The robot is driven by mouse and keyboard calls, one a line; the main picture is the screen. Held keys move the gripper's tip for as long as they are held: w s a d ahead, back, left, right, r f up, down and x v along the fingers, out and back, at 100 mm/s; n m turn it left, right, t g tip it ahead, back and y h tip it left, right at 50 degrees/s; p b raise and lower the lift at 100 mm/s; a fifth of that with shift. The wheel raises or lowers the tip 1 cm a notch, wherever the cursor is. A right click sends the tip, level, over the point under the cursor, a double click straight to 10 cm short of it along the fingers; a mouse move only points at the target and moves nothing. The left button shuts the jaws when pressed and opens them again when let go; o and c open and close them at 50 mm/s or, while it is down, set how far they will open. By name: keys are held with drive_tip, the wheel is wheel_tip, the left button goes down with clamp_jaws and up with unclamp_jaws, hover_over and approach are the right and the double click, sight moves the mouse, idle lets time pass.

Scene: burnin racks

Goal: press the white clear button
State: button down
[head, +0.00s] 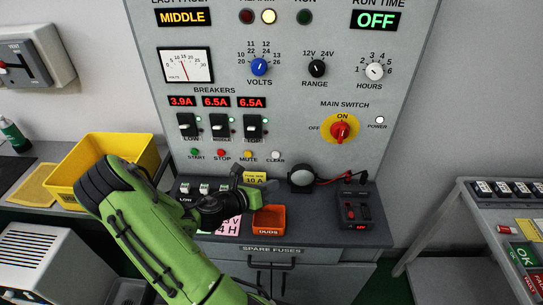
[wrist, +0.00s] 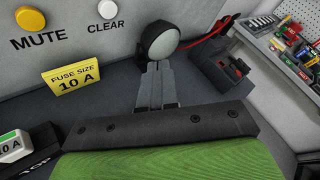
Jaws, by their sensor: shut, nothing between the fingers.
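The white CLEAR button (head: 276,154) is a small round button at the right end of the row of coloured buttons low on the grey panel. It also shows at the top of the wrist view (wrist: 107,9), above its CLEAR label. My gripper (wrist: 158,68) is shut and empty, with its two fingers side by side. In the wrist view its tips are below and right of the button, apart from it, in front of the round black lamp. In the head view my gripper (head: 258,190) is low over the bench ledge, below the button.
The yellow MUTE button (wrist: 30,18) is just left of CLEAR. A yellow fuse-size sign (wrist: 72,80) stands below them. The round lamp (head: 301,178), an orange DUDS bin (head: 269,220) and a black box with red leads (head: 354,211) are nearby.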

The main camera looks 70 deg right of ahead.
drive_tip(key=shift+w+d+p, duration=0.25)
drive_tip(key=shift+w+d, duration=0.05)
drive_tip(key=shift+d, duration=1.15)
drive_tip(key=shift+w+d+p, duration=0.25)
drive_tip(key=shift+w+d, duration=0.05)
drive_tip(key=shift+d, duration=1.1)
drive_tip(key=shift+w+d+p, duration=0.25)
drive_tip(key=shift+w+d, duration=0.05)
drive_tip(key=shift+d, duration=1.15)
drive_tip(key=shift+d, duration=0.1)
drive_tip(key=shift+w+d+p, duration=0.1)
drive_tip(key=shift+d+p, duration=0.2)
drive_tip(key=shift+p, duration=0.1)
drive_tip(key=shift+d, duration=0.4)
drive_tip(key=shift+a, duration=0.1)
drive_tip(key=shift+a+p, duration=0.5)
drive_tip(key=shift+a, duration=0.2)
drive_tip(key=shift+s+a+p, duration=0.1)
drive_tip(key=shift+s+a, duration=0.1)
drive_tip(key=shift+a, duration=0.6)
drive_tip(key=shift+s+a+p, duration=0.15)
drive_tip(key=shift+s+a, duration=0.1)
drive_tip(key=shift+a, duration=0.6)
drive_tip(key=shift+s+a+p, duration=0.1)
drive_tip(key=shift+s+a, duration=0.1)
drive_tip(key=shift+a, duration=0.6)
